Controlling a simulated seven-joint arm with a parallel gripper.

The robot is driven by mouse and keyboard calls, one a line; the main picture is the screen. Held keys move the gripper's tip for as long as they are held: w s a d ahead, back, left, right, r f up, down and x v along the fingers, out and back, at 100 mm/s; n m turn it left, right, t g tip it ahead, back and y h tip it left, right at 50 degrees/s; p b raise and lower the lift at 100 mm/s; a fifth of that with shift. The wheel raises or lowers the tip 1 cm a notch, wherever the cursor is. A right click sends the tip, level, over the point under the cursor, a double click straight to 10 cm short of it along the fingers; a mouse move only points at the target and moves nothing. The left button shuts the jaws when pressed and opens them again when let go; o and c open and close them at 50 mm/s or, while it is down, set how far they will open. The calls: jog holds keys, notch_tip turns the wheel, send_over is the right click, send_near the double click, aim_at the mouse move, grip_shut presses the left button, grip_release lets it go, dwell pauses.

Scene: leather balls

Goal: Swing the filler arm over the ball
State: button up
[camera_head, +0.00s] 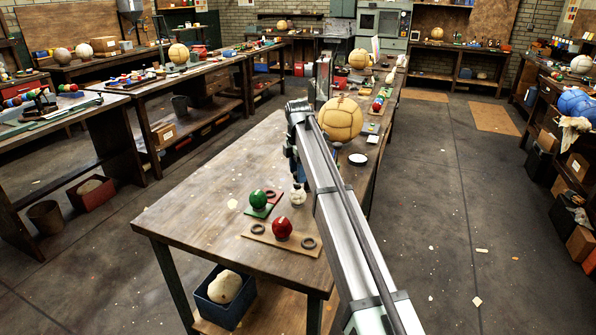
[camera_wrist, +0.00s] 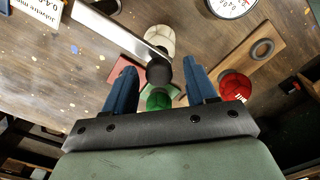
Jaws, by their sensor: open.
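In the wrist view a flat metal bar, seemingly the filler arm (camera_wrist: 120,33), comes in from the upper left and ends in a dark round knob (camera_wrist: 158,72). My gripper (camera_wrist: 160,68) is open, with its blue fingers apart on either side of the knob; I cannot tell whether they touch it. Below the bar are a pale ball (camera_wrist: 160,40) and a green ball (camera_wrist: 158,101), the green one partly hidden. In the head view the pale ball (camera_head: 298,196) and green ball (camera_head: 257,198) sit on the bench. My arm hides most of the filler arm there.
A red ball (camera_head: 282,228) rests on a tan board (camera_head: 256,233) with dark rings near the bench's front. A large tan ball (camera_head: 340,118) and a white round dial (camera_head: 358,159) are farther back. The bench's left front (camera_head: 190,215) is clear.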

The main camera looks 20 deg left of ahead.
notch_tip(320, 180, up, 14)
dwell(0.6)
jog(key=shift+f, duration=0.2)
